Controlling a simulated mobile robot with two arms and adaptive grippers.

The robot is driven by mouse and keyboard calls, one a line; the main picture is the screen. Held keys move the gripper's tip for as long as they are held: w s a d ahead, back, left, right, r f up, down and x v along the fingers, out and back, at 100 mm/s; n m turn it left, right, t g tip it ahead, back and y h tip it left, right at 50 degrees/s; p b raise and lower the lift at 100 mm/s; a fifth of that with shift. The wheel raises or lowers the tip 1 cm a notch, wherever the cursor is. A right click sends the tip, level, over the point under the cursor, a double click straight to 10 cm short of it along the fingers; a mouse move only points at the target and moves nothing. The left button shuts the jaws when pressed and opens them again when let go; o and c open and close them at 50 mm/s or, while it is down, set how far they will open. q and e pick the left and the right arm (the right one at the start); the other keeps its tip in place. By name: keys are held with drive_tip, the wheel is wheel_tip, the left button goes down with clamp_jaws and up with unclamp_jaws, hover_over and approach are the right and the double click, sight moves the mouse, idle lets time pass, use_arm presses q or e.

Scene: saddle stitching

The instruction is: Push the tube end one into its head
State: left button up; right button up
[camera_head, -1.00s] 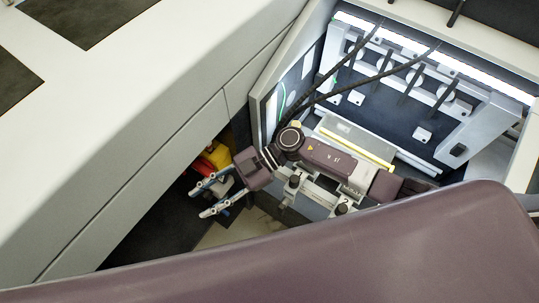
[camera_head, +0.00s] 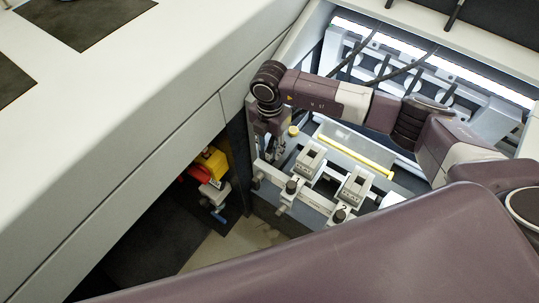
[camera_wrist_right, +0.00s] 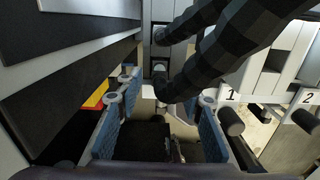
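My right gripper (camera_head: 272,145) points down at the left end of the machine bay in the head view, partly hidden by its own wrist. In the right wrist view its two blue-padded fingers (camera_wrist_right: 160,98) are spread apart. A black ribbed tube (camera_wrist_right: 205,65) comes from the upper right, and its end shows just beyond and between the fingertips; contact cannot be told. A second ribbed tube (camera_wrist_right: 185,25) ends higher up. In the head view, dark tubes (camera_head: 347,66) run behind my arm. Heads one (camera_head: 309,157) and two (camera_head: 356,184) stand right of the gripper. My left gripper is not seen.
Black knobs (camera_wrist_right: 230,122) sit below the number labels at the right in the wrist view. A yellow bar (camera_head: 355,157) crosses the bay behind the heads. A yellow and red part (camera_head: 211,163) sits in the opening left of the bay. A pale panel (camera_head: 120,120) borders the left.

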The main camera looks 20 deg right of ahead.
sight(269, 151)
drive_tip(key=shift+s+a+f+p, duration=0.15)
drive_tip(key=shift+f+p, duration=0.2)
drive_tip(key=shift+f, duration=1.4)
clamp_jaws()
